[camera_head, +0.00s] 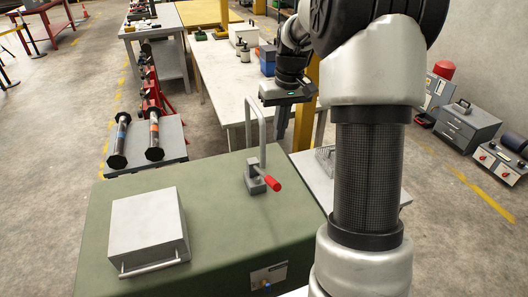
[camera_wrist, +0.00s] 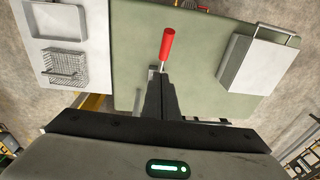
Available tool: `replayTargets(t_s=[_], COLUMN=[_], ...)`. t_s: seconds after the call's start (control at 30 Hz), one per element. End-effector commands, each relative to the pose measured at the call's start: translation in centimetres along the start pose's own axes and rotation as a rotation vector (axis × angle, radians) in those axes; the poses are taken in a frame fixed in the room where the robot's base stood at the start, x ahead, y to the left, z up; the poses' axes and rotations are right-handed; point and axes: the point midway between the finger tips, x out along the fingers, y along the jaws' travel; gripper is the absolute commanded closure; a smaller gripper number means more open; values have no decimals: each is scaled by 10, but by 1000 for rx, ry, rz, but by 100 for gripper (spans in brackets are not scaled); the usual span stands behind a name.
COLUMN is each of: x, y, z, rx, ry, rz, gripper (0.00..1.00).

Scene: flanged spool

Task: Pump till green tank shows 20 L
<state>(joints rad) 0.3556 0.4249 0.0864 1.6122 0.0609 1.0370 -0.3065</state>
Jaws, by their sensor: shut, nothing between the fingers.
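The green tank (camera_head: 225,215) fills the front of the head view. A pump with a bent grey pipe (camera_head: 262,130) and a red handle (camera_head: 272,184) stands on its top. In the wrist view the red handle (camera_wrist: 168,45) lies just beyond my fingertips. My gripper (camera_wrist: 160,82) is shut and empty, pointing down above the tank top, apart from the handle. In the head view my gripper's body (camera_head: 287,94) shows behind the pipe.
A grey box with a bar handle (camera_head: 148,232) sits on the tank's left. A pale side table (camera_head: 394,195) with a wire basket (camera_wrist: 66,68) stands beside the tank. Flanged spools (camera_head: 154,136) lie on a low stand at left. Workbenches stand behind.

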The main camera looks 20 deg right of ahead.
Motion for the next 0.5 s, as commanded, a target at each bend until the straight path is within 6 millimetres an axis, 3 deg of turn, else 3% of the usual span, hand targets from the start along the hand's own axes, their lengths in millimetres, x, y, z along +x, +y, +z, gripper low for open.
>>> replayTargets(t_s=[0.33,0.5], x=[3,21], y=[0,0], z=[0,1], rx=[0,0], ry=[-1,-4], rz=[-1,-2], gripper=[100,100])
